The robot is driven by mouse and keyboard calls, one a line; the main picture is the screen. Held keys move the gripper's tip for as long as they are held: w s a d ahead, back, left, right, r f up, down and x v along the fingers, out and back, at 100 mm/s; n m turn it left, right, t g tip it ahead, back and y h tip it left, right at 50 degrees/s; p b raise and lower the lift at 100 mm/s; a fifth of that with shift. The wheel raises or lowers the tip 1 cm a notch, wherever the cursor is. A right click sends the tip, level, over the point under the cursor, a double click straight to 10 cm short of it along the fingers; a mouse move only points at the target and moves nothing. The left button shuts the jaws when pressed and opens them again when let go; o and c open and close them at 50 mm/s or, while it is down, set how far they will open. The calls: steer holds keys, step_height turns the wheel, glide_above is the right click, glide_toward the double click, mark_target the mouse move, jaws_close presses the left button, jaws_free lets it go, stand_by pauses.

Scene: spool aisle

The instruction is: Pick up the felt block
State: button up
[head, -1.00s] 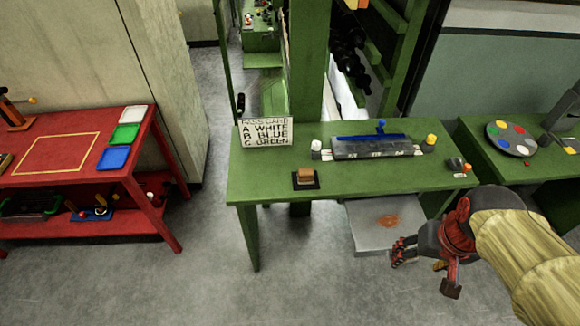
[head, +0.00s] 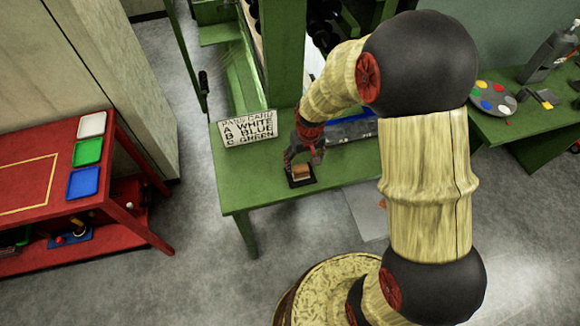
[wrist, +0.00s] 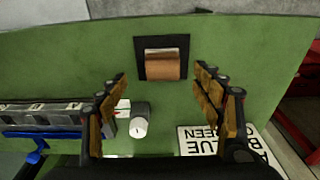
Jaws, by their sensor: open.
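The felt block (head: 300,171) is small and tan-brown. It sits on a black square pad (head: 301,183) on the green table (head: 240,190), near the front edge. In the wrist view the block (wrist: 162,66) lies ahead of my fingertips and between their lines, on the pad (wrist: 178,42). My gripper (head: 303,158) is just above and behind the block in the head view. In the wrist view my gripper (wrist: 160,83) is open, with a wide empty gap between its fingers. No contact with the block shows.
A lettered card (head: 247,130) stands on the table left of my gripper. A white-topped knob (wrist: 139,122) and a grey rack with a blue bar (wrist: 45,118) are close by in the wrist view. A red table (head: 60,160) with coloured trays stands left.

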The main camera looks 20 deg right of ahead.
mark_target(301, 168)
steer(key=shift+w+f, duration=0.1)
steer(key=shift+f, duration=0.85)
steer(key=shift+w+a+f+b, duration=0.1)
steer(key=shift+w+f+b, duration=0.15)
steer(key=shift+f, duration=0.65)
steer(key=shift+w+a+f+b, duration=0.15)
steer(key=shift+f+b, duration=0.1)
steer(key=shift+f, duration=0.65)
steer(key=shift+w+d+f+b, duration=0.1)
steer(key=shift+w+f+b, duration=0.15)
steer(key=shift+f, duration=0.65)
steer(key=shift+s, duration=0.1)
steer(key=c, duration=1.2)
steer(key=shift+c, duration=0.3)
steer(key=shift+r, duration=0.1)
